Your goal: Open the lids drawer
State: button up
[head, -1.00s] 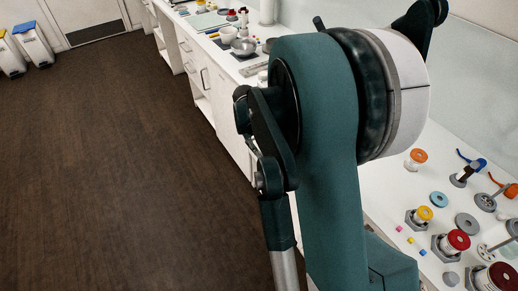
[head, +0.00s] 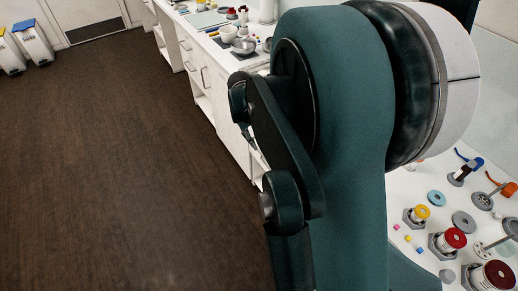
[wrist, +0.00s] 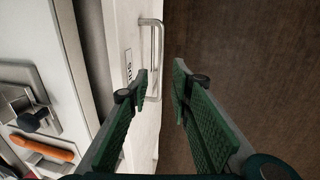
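In the wrist view a white drawer front (wrist: 122,22) stands with a printed label (wrist: 129,64), only partly readable. A pale metal bar handle (wrist: 156,42) sticks out from it. My gripper (wrist: 161,78) is open, its two green fingers apart in front of the handle. The handle's lower part lies near the left fingertip and is partly hidden by it. I cannot tell whether they touch. A dark strip runs along the drawer front's left edge; I cannot tell if it is a gap or shadow. The gripper is not in the head view.
The white counter carries a grey plate with a dark knob (wrist: 35,120) and an orange item (wrist: 42,148). In the head view, several flanged parts, such as a red-topped one (head: 453,239), crowd the counter. Brown floor (head: 120,170) is clear; bins (head: 33,40) stand far left.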

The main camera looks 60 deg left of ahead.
jog(key=shift+w+f+b, duration=0.15)
jog(key=shift+w+f, duration=0.1)
jog(key=shift+f, duration=0.9)
jog(key=shift+w+f+b, duration=0.2)
jog(key=shift+f, duration=1)
jog(key=shift+w+f+b, duration=0.15)
jog(key=shift+w+f, duration=0.1)
jog(key=shift+f, duration=0.9)
jog(key=shift+c, duration=0.6)
grip_shut()
